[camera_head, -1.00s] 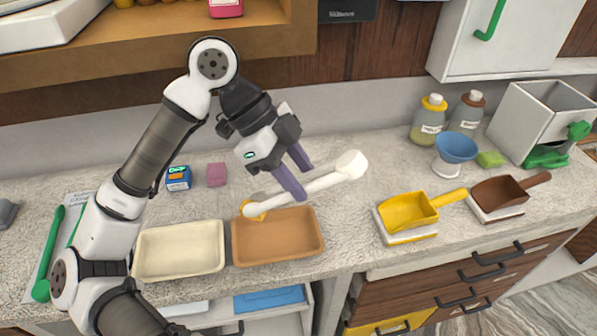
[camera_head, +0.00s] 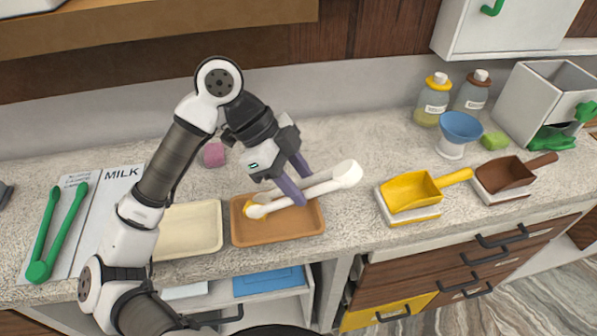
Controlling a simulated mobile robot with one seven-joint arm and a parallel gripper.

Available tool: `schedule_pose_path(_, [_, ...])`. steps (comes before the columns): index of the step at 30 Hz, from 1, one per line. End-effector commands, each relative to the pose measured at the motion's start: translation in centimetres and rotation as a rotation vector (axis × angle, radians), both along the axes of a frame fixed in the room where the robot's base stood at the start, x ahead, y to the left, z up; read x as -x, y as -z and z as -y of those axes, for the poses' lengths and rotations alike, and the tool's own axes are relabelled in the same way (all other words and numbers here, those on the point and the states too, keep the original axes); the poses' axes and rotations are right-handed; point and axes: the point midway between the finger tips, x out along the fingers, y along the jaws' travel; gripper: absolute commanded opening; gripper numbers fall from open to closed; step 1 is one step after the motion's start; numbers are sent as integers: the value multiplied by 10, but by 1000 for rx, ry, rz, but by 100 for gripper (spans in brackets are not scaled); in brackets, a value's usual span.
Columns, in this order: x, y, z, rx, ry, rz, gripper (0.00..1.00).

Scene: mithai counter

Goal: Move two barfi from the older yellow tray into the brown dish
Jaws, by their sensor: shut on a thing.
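My gripper (camera_head: 300,181), with purple fingers, is shut on a pair of white tongs (camera_head: 328,181). The tongs' thick hinged end points right and their tips point left, over the left part of the brown dish (camera_head: 290,235). A small yellow piece (camera_head: 249,207), which looks like barfi, shows at the tongs' tips. I cannot tell whether the tips grip it or it rests in the dish. A pale cream-yellow tray (camera_head: 195,240) stands just left of the brown dish. Its visible part is empty, and my arm covers its left side.
Green tongs (camera_head: 55,235) lie at the far left by a MILK sheet (camera_head: 122,174). A pink block (camera_head: 214,155) is behind the trays. A yellow scoop (camera_head: 410,190), a brown scoop (camera_head: 505,173) and a blue funnel cup (camera_head: 460,126) stand right.

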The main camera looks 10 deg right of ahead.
Motion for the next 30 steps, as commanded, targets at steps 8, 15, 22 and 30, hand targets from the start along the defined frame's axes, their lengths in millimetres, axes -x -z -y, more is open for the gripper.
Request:
schedule_pose_path(8, [0, 16, 0, 1, 1, 0, 3])
schedule_pose_path(15, [0, 16, 0, 0, 1, 0, 3])
schedule_pose_path(22, [0, 16, 0, 1, 0, 0, 44])
schedule_pose_path(30, [0, 16, 0, 1, 0, 0, 44])
